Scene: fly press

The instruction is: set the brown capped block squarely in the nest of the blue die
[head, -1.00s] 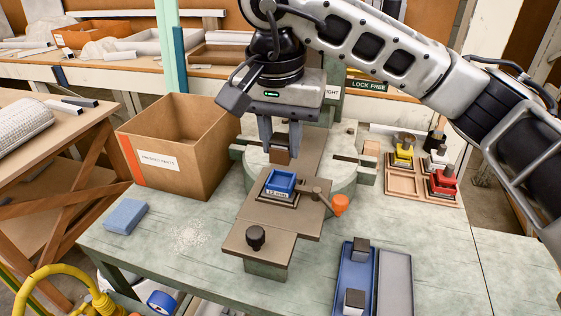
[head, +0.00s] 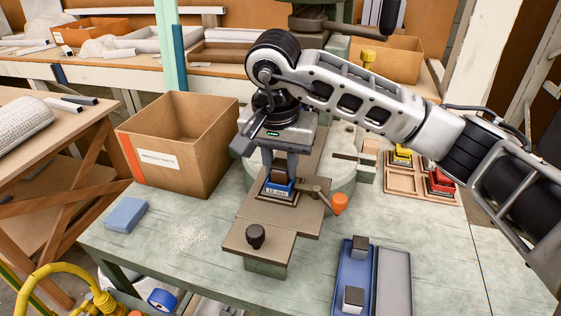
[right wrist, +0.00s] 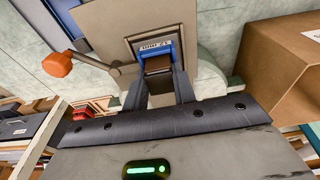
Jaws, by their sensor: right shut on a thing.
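The blue die (head: 279,190) sits on its stepped base on the brown press slide, its white label facing the front. My right gripper (head: 280,178) is directly over the die, fingers pointing down, shut on the brown capped block (right wrist: 158,64). In the right wrist view the block is between the fingertips, right at the blue die (right wrist: 155,48). The block's lower part is hidden, so I cannot tell whether it is fully seated or square in the nest. My left gripper is not in view.
An orange-knobbed clamp lever (head: 339,203) stands close right of the die. A cardboard box (head: 180,150) is to the left. A wooden tray (head: 405,181) with yellow and red dies is at right. A blue tray (head: 354,275) with dark-capped blocks is in front.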

